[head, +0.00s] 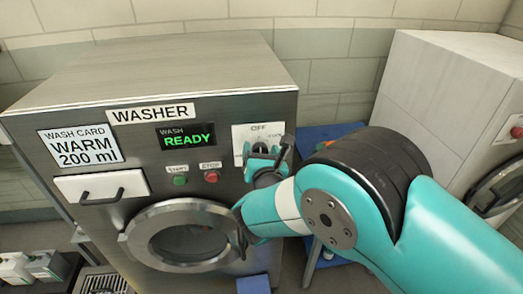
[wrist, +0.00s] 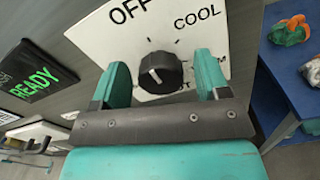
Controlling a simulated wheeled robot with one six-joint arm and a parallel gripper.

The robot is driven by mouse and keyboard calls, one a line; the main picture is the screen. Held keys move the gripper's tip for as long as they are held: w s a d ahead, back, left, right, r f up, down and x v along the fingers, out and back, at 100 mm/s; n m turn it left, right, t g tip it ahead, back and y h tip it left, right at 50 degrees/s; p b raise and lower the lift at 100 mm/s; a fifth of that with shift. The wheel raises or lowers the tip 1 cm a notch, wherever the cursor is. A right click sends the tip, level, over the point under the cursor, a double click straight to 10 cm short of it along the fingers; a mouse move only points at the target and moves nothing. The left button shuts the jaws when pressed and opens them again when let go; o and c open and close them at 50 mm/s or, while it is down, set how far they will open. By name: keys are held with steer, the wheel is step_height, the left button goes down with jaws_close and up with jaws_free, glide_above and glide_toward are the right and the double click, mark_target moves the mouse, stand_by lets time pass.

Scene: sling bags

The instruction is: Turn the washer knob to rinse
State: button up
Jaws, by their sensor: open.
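The washer (head: 150,80) is a steel machine with a "WASHER" label and a display (head: 186,138) reading "WASH READY". Its black round knob (wrist: 161,72) sits on a white dial plate (wrist: 150,40) marked "OFF" at the top and "COOL" at upper right. Lower markings are partly hidden by my fingers. A pale mark on the knob's face points toward the lower part of the plate. My gripper (wrist: 163,85) is open, with one teal finger on each side of the knob and gaps between. In the head view my gripper (head: 266,160) covers the knob.
Green start (head: 180,181) and red stop (head: 211,177) buttons lie left of the dial. A drawer with a black handle (head: 101,195) and the round door (head: 150,235) are near. A blue table (wrist: 285,80) with items stands right. Another white machine (head: 440,90) stands further right.

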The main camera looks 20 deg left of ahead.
steer(key=c, duration=0.9)
steer(key=shift+c, duration=0.2)
steer(key=shift+f+b, duration=0.1)
steer(key=shift+b, duration=0.2)
